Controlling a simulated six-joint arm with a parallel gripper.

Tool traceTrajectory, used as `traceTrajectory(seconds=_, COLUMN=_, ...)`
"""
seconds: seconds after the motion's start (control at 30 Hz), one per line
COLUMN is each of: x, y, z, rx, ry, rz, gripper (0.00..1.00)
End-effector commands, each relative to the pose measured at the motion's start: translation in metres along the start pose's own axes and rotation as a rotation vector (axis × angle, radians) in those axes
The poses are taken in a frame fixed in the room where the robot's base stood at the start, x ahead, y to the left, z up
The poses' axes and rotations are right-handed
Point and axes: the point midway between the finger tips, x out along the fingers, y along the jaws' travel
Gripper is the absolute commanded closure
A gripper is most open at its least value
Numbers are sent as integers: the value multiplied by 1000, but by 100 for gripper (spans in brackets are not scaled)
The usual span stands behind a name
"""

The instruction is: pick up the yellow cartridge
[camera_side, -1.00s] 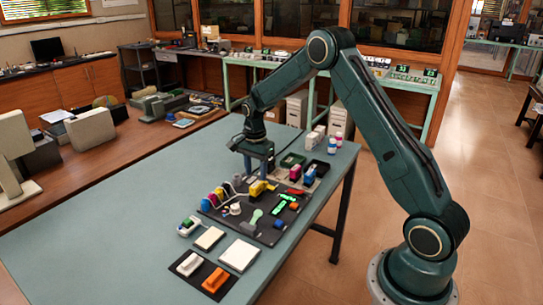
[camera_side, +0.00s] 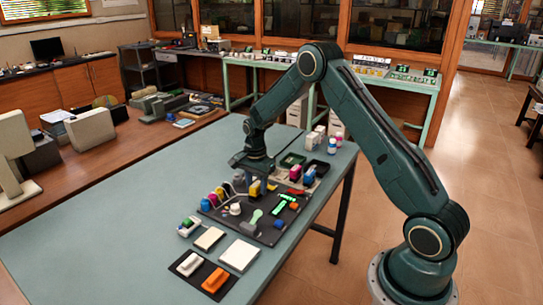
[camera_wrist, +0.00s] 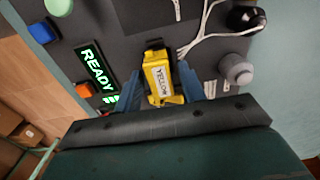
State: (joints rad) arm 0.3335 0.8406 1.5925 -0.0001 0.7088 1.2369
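The yellow cartridge (camera_wrist: 160,80), labelled "YELLOW", sits on the dark panel in the wrist view, between the two blue fingers of my gripper (camera_wrist: 160,70). One finger is on each side of it. The fingers are apart, with a narrow gap showing at the left; I see no firm contact. In the side view my gripper (camera_side: 256,180) is low over the back part of the dark panel (camera_side: 265,236) and hides most of the cartridge.
A green lit READY display (camera_wrist: 97,73) and an orange button (camera_wrist: 84,90) are left of the cartridge. A grey knob (camera_wrist: 236,70) and white cables are to the right. In the side view, white and orange blocks (camera_side: 215,280) lie at the front; the table's left part is clear.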

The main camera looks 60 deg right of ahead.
Motion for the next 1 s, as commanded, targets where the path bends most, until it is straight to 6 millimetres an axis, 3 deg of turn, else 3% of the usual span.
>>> traceTrajectory(seconds=0.13, x=0, y=0, z=0, rx=0, ry=0, rz=0, gripper=60)
traceTrajectory(seconds=0.33, x=0, y=0, z=0, rx=0, ry=0, rz=0, gripper=95)
traceTrajectory(seconds=0.57, x=-3, y=0, z=0, rx=0, ry=1, rz=-1, gripper=95)
traceTrajectory(seconds=1.0, x=-26, y=0, z=0, rx=0, ry=1, rz=-2, gripper=95)
